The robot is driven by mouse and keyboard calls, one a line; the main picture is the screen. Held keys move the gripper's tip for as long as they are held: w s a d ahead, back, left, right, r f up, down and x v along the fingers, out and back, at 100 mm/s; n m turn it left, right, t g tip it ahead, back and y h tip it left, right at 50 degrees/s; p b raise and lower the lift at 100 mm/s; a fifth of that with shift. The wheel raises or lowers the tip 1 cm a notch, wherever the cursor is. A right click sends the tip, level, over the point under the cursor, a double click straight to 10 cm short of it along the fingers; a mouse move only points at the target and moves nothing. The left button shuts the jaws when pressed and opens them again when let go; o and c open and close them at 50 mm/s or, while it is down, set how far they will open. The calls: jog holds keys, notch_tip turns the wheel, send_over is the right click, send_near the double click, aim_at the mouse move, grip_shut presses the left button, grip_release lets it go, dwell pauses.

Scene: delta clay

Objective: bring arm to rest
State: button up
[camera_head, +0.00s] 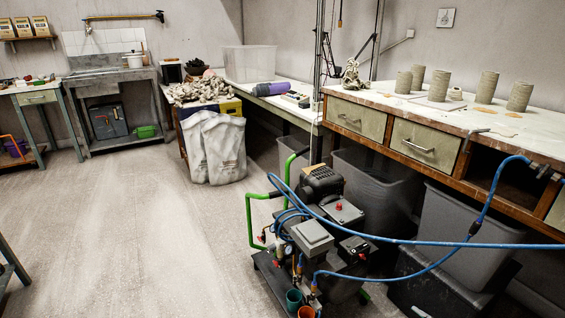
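My arm and my gripper do not show in the head view, so I cannot see their pose or whether the gripper is open or shut. No part of the arm reaches over the workbench (330,91) at the right or over the floor in front. The task names no other object.
A compressor (312,236) with green handles stands at the lower middle. Its blue hose (420,243) runs to the right workbench, which holds several clay cylinders (440,85). Grey bins (455,235) sit underneath. White bags (212,148) stand farther back. The floor (130,220) at left is clear.

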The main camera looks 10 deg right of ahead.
jog(key=w+a+r+n+g+y, duration=0.1)
jog(key=a+r+n+g+y, duration=0.1)
jog(key=a+r+n+g, duration=0.45)
jog(key=a+r+n+g+y, duration=0.2)
jog(key=a+r, duration=0.1)
jog(key=r, duration=0.7)
jog(key=w+a+r+n+g+y, duration=0.1)
jog(key=a+r+n+g, duration=0.3)
jog(key=r, duration=0.4)
jog(key=s+a+r+n+g+h, duration=0.45)
jog(key=s+a+r, duration=0.35)
jog(key=a+r, duration=0.4)
jog(key=s+a+r+n+t+h, duration=0.1)
jog(key=s+r+n+h, duration=0.25)
jog(key=s, duration=0.65)
jog(key=s+a+r+n+h, duration=0.15)
jog(key=s+r+h, duration=0.25)
jog(key=s, duration=0.7)
notch_tip(320, 180, up, 31)
jog(key=t+p, duration=0.4)
jog(key=p, duration=2.5)
jog(key=shift+d+f+n, duration=0.15)
jog(key=shift+d+n, duration=0.25)
jog(key=shift+d, duration=0.05)
